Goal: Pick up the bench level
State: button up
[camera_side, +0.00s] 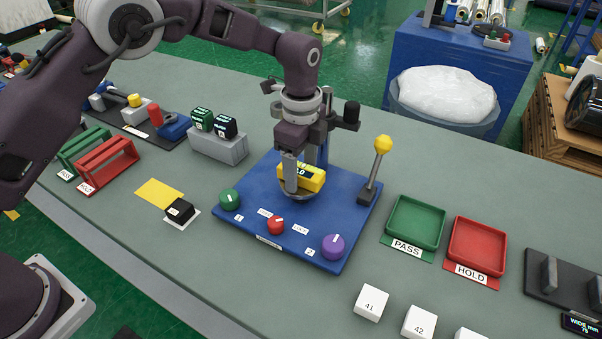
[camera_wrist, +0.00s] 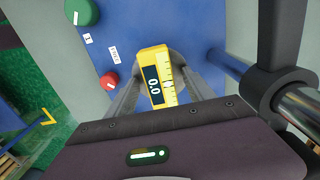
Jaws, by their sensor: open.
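The bench level, a small yellow block with a dark display reading 0.0 (camera_side: 314,180), sits on a round metal plate on the blue base (camera_side: 247,183) in the side view. The level also shows in the wrist view (camera_wrist: 158,78), with a ruled scale along one side. My gripper (camera_side: 291,180) points down at it. In the wrist view my gripper (camera_wrist: 160,62) has its fingers on either side of the level, open. One finger hides part of the level in the side view, and I cannot tell whether either finger touches it.
A metal post stands close behind my gripper. A yellow-knobbed lever (camera_side: 382,146) rises to the right. Green, red and purple knobs (camera_side: 333,246) line the base's front. A green PASS tray (camera_side: 415,201) and a red HOLD tray (camera_side: 476,228) lie to the right.

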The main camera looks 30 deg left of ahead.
grip_shut()
